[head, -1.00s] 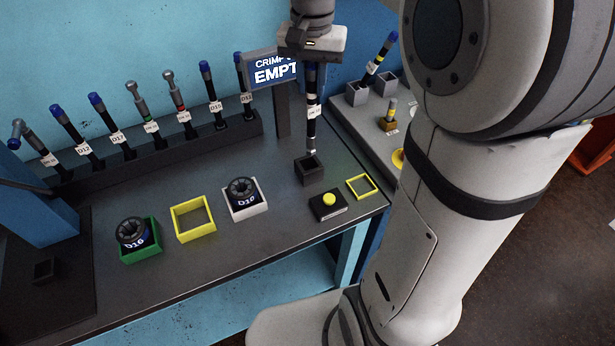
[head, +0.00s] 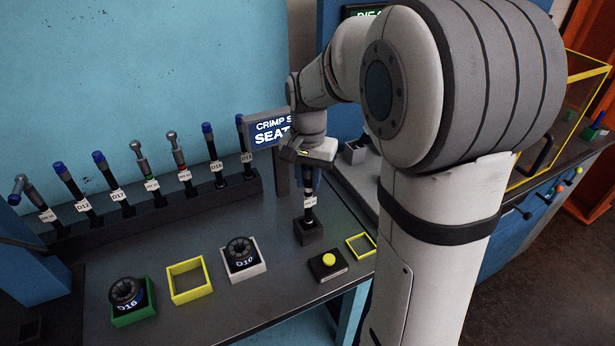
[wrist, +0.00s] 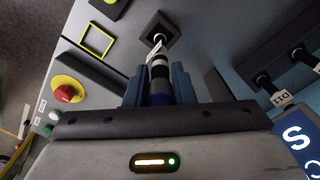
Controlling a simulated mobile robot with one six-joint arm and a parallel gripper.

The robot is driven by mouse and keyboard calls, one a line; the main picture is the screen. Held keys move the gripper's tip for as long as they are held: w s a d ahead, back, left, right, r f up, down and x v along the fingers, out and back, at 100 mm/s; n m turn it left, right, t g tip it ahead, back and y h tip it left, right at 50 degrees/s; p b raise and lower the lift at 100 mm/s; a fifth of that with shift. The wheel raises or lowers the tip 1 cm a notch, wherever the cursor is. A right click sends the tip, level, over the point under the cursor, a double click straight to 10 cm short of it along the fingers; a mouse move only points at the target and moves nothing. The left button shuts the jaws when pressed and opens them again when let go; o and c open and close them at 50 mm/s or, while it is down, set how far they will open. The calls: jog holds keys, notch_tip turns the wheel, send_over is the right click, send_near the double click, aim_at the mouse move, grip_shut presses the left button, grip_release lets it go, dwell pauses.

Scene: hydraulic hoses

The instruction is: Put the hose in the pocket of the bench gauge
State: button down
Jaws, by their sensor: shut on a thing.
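The hose (head: 309,194) is dark with pale bands and a white tag, and stands upright under my gripper (head: 306,170). Its lower end is inside the black square pocket block (head: 308,233) on the bench. The wrist view also shows the hose (wrist: 159,70) between the blue fingers of my gripper (wrist: 159,82), with its far end at the pocket (wrist: 160,32). My gripper is shut on the hose's upper part. The screen (head: 270,131) behind reads "CRIMP S…" and "SEAT…", partly hidden by my arm. The hose's tip is hidden in the pocket.
A rack (head: 150,212) of several tagged hoses stands to the left. In front are a green tray (head: 134,316) with die D16, an empty yellow tray (head: 189,294) and a white tray (head: 244,272) with die D10. A yellow button (head: 328,259) sits close by the pocket.

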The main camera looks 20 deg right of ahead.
jog(key=c, duration=1.7)
grip_release()
jog(key=shift+f, duration=0.15)
jog(key=o, duration=0.5)
jog(key=shift+c, duration=0.2)
